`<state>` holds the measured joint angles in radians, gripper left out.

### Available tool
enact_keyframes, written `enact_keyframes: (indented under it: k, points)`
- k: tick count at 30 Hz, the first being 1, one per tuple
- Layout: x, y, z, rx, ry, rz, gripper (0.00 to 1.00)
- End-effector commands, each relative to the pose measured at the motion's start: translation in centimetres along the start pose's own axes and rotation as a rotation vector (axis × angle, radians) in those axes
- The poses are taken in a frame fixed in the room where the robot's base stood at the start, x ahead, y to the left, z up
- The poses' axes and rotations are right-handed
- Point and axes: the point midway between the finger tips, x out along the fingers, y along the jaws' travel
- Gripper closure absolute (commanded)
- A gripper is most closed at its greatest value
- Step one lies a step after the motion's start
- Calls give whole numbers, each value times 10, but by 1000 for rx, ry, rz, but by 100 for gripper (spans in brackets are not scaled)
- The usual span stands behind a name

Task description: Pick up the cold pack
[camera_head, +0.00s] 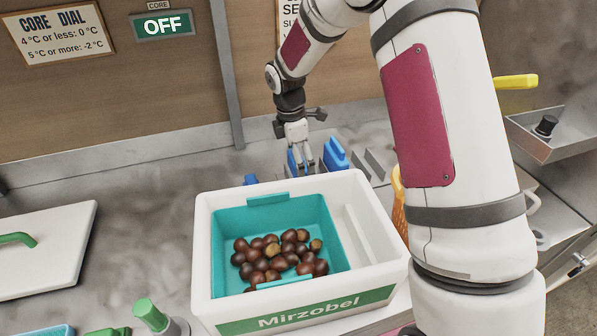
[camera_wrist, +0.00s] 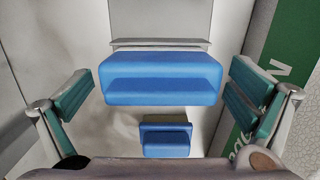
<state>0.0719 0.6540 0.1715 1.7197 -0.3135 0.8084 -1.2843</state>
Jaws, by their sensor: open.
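In the wrist view a blue cold pack (camera_wrist: 160,80) lies between the two teal-padded fingers of my gripper (camera_wrist: 160,95), with gaps on both sides. My gripper is open and holds nothing. A second, smaller-looking blue piece (camera_wrist: 166,140) shows below it. In the head view my gripper (camera_head: 299,160) points down behind the white crate, at the blue pieces there. One blue pack (camera_head: 335,154) stands just right of the fingers, and a small blue piece (camera_head: 250,179) sits further left. The fingers partly hide the blue between them.
The white crate (camera_head: 375,262) holds a teal bin (camera_head: 228,243) of chestnuts in front of my gripper. Grey slots (camera_head: 375,165) stand to the right. A white lid (camera_head: 45,250) with a green handle lies left. The counter (camera_head: 140,225) between is clear.

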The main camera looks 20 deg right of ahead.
Motion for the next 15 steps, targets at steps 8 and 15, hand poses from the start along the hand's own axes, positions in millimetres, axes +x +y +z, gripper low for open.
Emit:
enact_keyframes:
  k: [8,15]
  points:
    - [25,0,0,0,1,1,0]
    - [25,0,0,0,0,1,9]
